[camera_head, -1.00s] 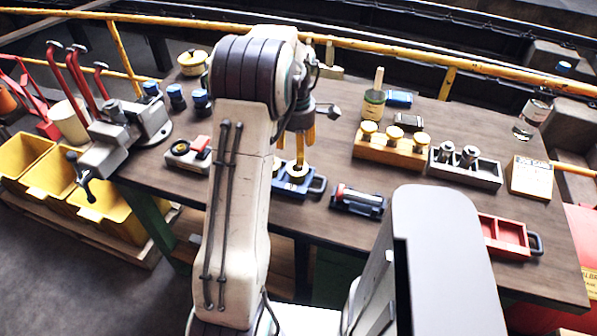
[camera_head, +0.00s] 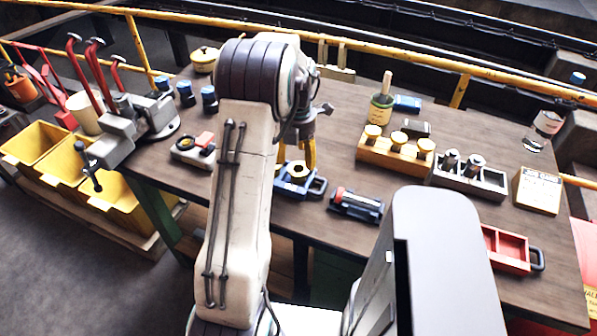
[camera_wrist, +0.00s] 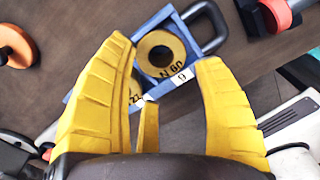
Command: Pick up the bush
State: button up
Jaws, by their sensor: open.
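The bush looks like a brass-coloured ring with a dark hole (camera_wrist: 179,43). In the head view the bush (camera_head: 299,167) and blue holder (camera_head: 290,189) are near the front edge of the bench, beside my arm. My gripper (camera_wrist: 166,54) has yellow fingers, spread apart and empty. In the wrist view the bush appears between the fingertips, beyond them. In the head view my gripper (camera_head: 296,158) is just above the holder; I cannot tell whether it touches.
On the bench (camera_head: 330,230), a dark blue holder with a red-ended part (camera_head: 356,203) lies right of the blue holder. A wooden block with brass knobs (camera_head: 395,153) and a grey tray (camera_head: 468,177) stand farther right. A vise (camera_head: 135,125) is left.

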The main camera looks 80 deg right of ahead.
aim_at(299, 169)
jog(key=shift+s+f+p, duration=0.15)
jog(key=shift+f+p, duration=0.3)
jog(key=shift+f, duration=2.15)
jog(key=c, duration=0.9)
